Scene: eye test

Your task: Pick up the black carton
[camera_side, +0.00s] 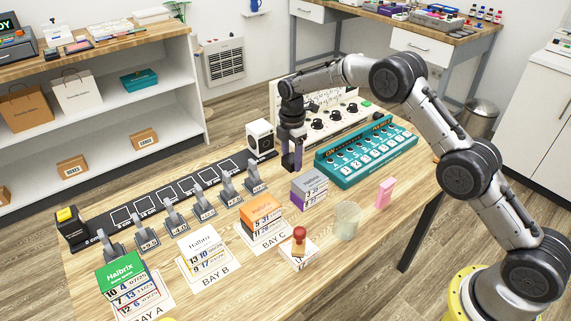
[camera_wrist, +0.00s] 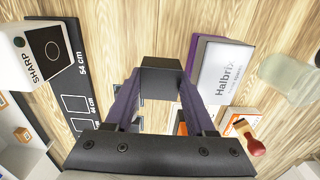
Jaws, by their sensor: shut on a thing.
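The black carton (camera_wrist: 162,76) is a small dark block between the fingertips of my gripper (camera_wrist: 160,88) in the wrist view. The purple fingers are shut on it from both sides. In the side view my gripper (camera_side: 291,158) points down over the table's far part, with the black carton (camera_side: 288,163) at its fingertips. The carton is partly hidden by the fingers there. I cannot tell whether its underside touches the table.
A purple-and-white Halbrix carton (camera_side: 309,188) stands close in front of my gripper. A glass (camera_side: 347,221), a stamp (camera_side: 299,243) and a pink block (camera_side: 385,192) are nearer. Bare wood lies between.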

